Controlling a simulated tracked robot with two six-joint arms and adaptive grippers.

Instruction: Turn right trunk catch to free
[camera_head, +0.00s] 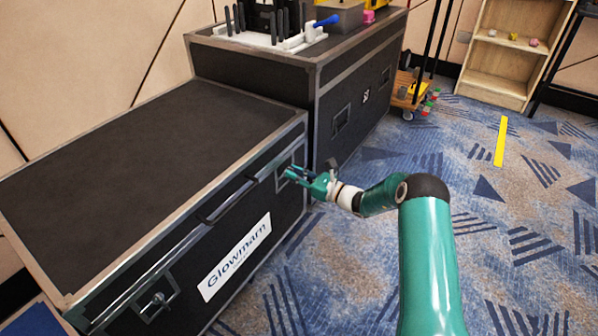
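The black trunk (130,165) with metal edges stands at the left with its lid down. Its right catch (281,176) is set in a recessed plate at the right end of the front face and is partly hidden by my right gripper. My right gripper (291,174) reaches in from the right with its teal fingertips at this catch. I cannot tell whether the fingers touch or grasp the catch, or which way it is turned. The left catch (157,301) shows its knob in a similar plate near the lower left. My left gripper is not in view.
A taller black case (340,100) stands directly behind the trunk, carrying a white rack (265,40) and a grey bin (340,15). A wooden shelf (498,75) and a small cart (405,95) are at the back.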

